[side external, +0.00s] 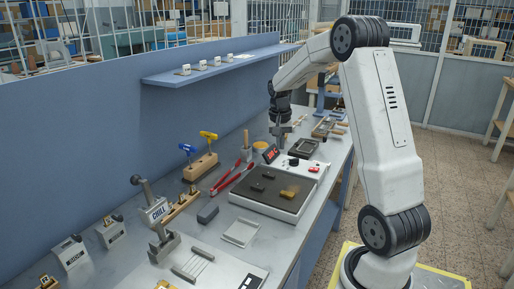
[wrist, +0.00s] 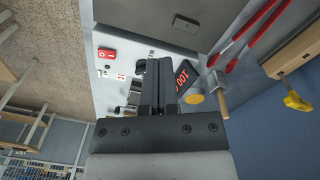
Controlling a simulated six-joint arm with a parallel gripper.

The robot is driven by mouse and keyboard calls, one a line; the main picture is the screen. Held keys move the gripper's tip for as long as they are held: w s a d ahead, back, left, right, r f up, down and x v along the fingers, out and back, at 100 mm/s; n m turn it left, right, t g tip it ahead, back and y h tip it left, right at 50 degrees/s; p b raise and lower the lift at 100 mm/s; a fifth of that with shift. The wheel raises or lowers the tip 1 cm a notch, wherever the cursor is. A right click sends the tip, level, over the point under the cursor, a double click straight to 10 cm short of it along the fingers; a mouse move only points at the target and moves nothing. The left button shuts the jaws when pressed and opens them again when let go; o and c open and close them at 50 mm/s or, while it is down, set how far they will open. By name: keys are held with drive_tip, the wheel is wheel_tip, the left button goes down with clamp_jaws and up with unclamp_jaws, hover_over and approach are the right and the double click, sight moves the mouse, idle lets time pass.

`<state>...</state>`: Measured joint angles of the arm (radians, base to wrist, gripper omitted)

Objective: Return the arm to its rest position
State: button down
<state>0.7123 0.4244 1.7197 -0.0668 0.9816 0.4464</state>
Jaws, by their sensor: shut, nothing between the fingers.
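My gripper (side external: 280,138) hangs over the far part of the bench in the side external view, beyond the hot plate (side external: 240,192). In the wrist view my gripper's fingers (wrist: 159,75) are together, with nothing visible between them. The fingers appear in front of the hot plate's control panel, beside the red digital display (wrist: 186,76). My white arm bends up and over from its base at the lower right.
The bench (side external: 222,244) holds red tongs (side external: 232,178), a wooden rack with yellow and blue-handled tools (side external: 200,166), and several small stands at the left. A blue shelf (side external: 215,68) runs along the back wall.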

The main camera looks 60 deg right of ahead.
drive_tip(key=w+a+f+n+t, duration=0.1)
drive_tip(key=a+f+n, duration=0.15)
drive_tip(key=a, duration=0.65)
drive_tip(key=a+f+n, duration=0.1)
drive_tip(key=a+n, duration=0.3)
drive_tip(key=a, duration=0.5)
drive_tip(key=s+a+f+n+t, duration=0.1)
drive_tip(key=s+a+f+n, duration=0.2)
drive_tip(key=a, duration=1)
drive_tip(key=s+n, duration=0.3)
drive_tip(key=s, duration=0.1)
drive_tip(key=shift+s+t+y, duration=0.15)
drive_tip(key=shift+t+y, duration=0.15)
drive_tip(key=shift+t, duration=0.1)
drive_tip(key=c, duration=0.7)
unclamp_jaws()
drive_tip(key=shift+d, duration=0.1)
drive_tip(key=o, duration=0.3)
drive_tip(key=shift+w+d+r, duration=0.1)
drive_tip(key=shift+w+d, duration=0.1)
drive_tip(key=shift+w, duration=0.2)
drive_tip(key=w+d+r+g, duration=0.1)
drive_tip(key=w+d, duration=0.5)
drive_tip(key=d, duration=0.2)
drive_tip(key=g, duration=0.6)
approach(314, 169)
drive_tip(key=shift+x, duration=3.9)
